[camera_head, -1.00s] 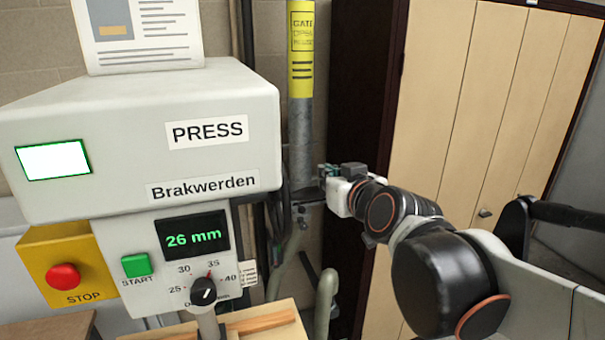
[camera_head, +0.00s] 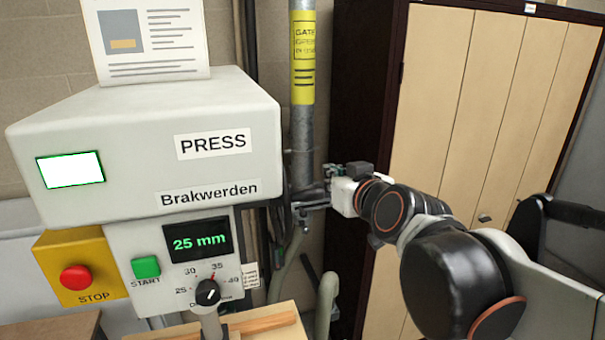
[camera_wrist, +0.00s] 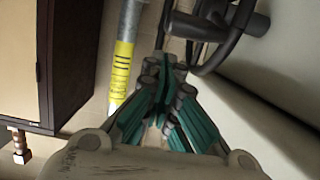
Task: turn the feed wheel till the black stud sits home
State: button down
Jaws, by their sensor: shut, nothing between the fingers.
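A black wheel-like ring (camera_wrist: 243,40) with a thick dark cylinder (camera_wrist: 222,24) across it shows at the upper right of the wrist view, beside the press's pale side. It looks like the feed wheel. My gripper (camera_wrist: 162,64), with teal finger pads, is shut and empty; its tips are close to the ring's left edge, and I cannot tell whether they touch. In the head view my gripper (camera_head: 308,203) is right of the press (camera_head: 140,150), in front of the grey post. The press display (camera_head: 198,240) reads 25 mm. I cannot make out the black stud.
A grey post (camera_head: 302,135) with a yellow label stands behind my gripper. A dark-framed cabinet (camera_head: 435,120) with pale doors fills the right. The press front has a dial knob (camera_head: 208,292), a green start button (camera_head: 146,267) and a red stop button (camera_head: 76,277).

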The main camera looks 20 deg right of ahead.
jog(key=s+f, duration=0.2)
jog(key=s, duration=0.4)
jog(key=shift+s, duration=0.4)
jog(key=s+a+f+g+b, duration=0.1)
jog(key=s+f+g+b, duration=0.1)
jog(key=f+b, duration=0.6)
jog(key=s+a+f+g+b, duration=0.1)
jog(key=s+f+g+b, duration=0.2)
jog(key=f+b, duration=0.6)
jog(key=s+a+f+g+b, duration=0.1)
jog(key=s+f+g+b, duration=0.2)
jog(key=f+b, duration=0.6)
notch_tip(320, 180, down, 15)
jog(key=shift+s+a+r, duration=0.1)
jog(key=shift+s+a, duration=0.1)
jog(key=shift+s, duration=0.65)
